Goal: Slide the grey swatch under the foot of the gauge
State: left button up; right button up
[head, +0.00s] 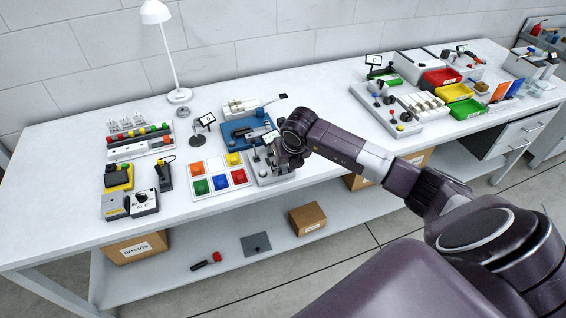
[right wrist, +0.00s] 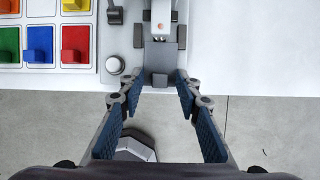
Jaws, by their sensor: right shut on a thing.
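In the right wrist view, the grey swatch (right wrist: 161,57) is a dark flat square with a raised block at its near edge. My right gripper (right wrist: 161,80) is shut on that block, one finger on each side. The swatch lies over the light grey base of the gauge (right wrist: 160,15), its far edge close to the upright part with a red dot. I cannot tell whether the swatch is under the foot. In the head view, my right gripper (head: 284,160) is at the gauge base (head: 275,178) and hides most of the swatch. My left gripper is not in view.
A white tray (head: 221,196) of coloured swatches stands directly left of the gauge. A blue device (head: 240,133) stands behind it. A lamp (head: 178,97), button boxes and a small screen stand farther left and back. The table to the right of the gauge is partly clear.

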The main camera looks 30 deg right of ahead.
jog(key=shift+s+a+r+p, duration=0.1)
jog(key=shift+s+a+p, duration=0.1)
jog(key=shift+s, duration=0.5)
jog(key=shift+s+a+f+p, duration=0.1)
jog(key=shift+s+p, duration=0.1)
jog(key=shift+s, duration=0.5)
jog(key=shift+s+a+r+p, duration=0.1)
jog(key=shift+s+a+p, duration=0.1)
jog(key=shift+s, duration=0.5)
notch_tip(320, 180, up, 6)
jog(key=p, duration=0.3)
jog(key=shift+r, duration=0.25)
jog(key=shift+f, duration=0.15)
jog(key=shift+g, duration=0.6)
jog(key=shift+b+x, duration=2.65)
jog(key=shift+x, duration=0.65)
jog(key=shift+s+a, duration=0.1)
jog(key=shift+a, duration=0.1)
jog(key=shift+b, duration=0.35)
